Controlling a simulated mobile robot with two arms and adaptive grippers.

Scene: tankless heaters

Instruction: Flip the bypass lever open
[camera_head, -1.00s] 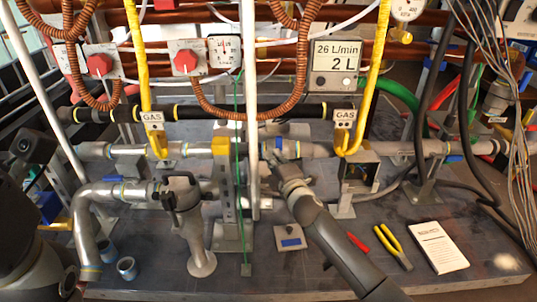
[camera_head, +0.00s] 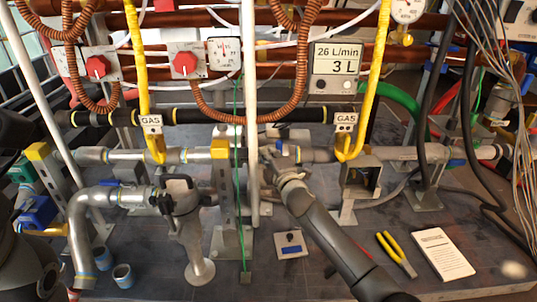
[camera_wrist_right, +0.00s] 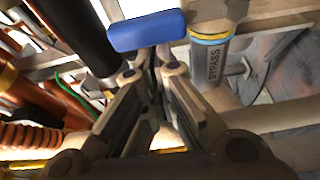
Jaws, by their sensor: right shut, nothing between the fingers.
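The blue bypass lever (camera_wrist_right: 147,31) lies across the top of the right wrist view, just beyond my right gripper (camera_wrist_right: 150,58). Its fingers are shut and empty, with their tips at the lever's lower edge; I cannot tell whether they touch. A pipe marked BYPASS (camera_wrist_right: 213,67) with a blue and yellow ring is to the lever's right. In the head view, my right gripper (camera_head: 268,160) is at the horizontal pipe, right of the white upright, and the arm partly hides the area. My left arm is at the left edge; its fingers are not visible.
Yellow gas pipes (camera_head: 375,75) and a white upright (camera_head: 251,90) flank the right gripper. A meter (camera_head: 335,62) reads 26 L/min and 3 L. Yellow-handled pliers (camera_head: 395,255) and a paper sheet (camera_head: 442,254) lie on the bench, front right.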

